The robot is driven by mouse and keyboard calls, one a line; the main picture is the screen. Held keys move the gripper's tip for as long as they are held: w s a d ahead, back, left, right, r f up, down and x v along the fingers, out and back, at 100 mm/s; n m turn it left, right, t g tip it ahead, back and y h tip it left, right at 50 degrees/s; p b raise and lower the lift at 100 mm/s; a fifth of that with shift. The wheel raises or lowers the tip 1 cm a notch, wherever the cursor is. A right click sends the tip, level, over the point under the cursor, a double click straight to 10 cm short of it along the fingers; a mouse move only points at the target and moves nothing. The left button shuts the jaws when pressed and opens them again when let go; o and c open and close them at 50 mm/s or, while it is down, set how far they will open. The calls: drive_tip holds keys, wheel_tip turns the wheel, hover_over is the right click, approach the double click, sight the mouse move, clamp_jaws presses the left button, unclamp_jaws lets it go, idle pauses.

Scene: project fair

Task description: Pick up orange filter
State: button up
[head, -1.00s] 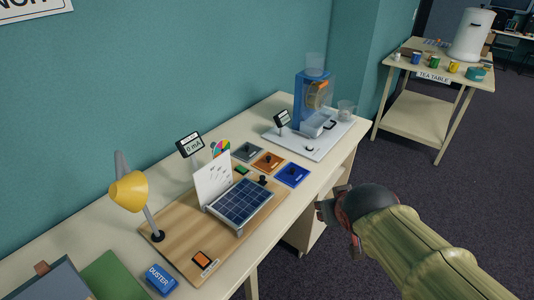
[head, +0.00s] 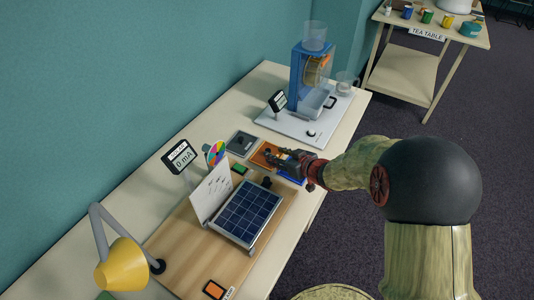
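The orange filter (head: 259,158) is a flat square plate on the table, between a grey filter (head: 241,143) and a blue filter (head: 289,181). My gripper (head: 272,158) is over the orange filter, reaching in from the right, and covers part of it and of the blue one. The fingers look small and dark; I cannot tell whether they are apart or closed, or whether they touch the filter's knob.
A wooden board with a solar panel (head: 247,212), a white card (head: 212,192), a meter (head: 180,157) and a yellow lamp (head: 123,265) lies in front. A blue machine on a white base (head: 293,124) stands behind. A tea table (head: 411,75) is farther back.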

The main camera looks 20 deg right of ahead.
sight(269, 151)
drive_tip(key=x, duration=0.1)
drive_tip(key=b+x, duration=0.1)
drive_tip(key=x, duration=0.1)
drive_tip(key=b+x, duration=0.1)
drive_tip(key=shift+w+d+f, duration=0.3)
drive_tip(key=shift+w, duration=0.05)
drive_tip(key=shift+w+a+f+b, duration=0.2)
drive_tip(key=shift+w+b, duration=0.1)
drive_tip(key=shift+w, duration=0.2)
drive_tip(key=shift+r, duration=0.1)
drive_tip(key=c, duration=0.3)
clamp_jaws()
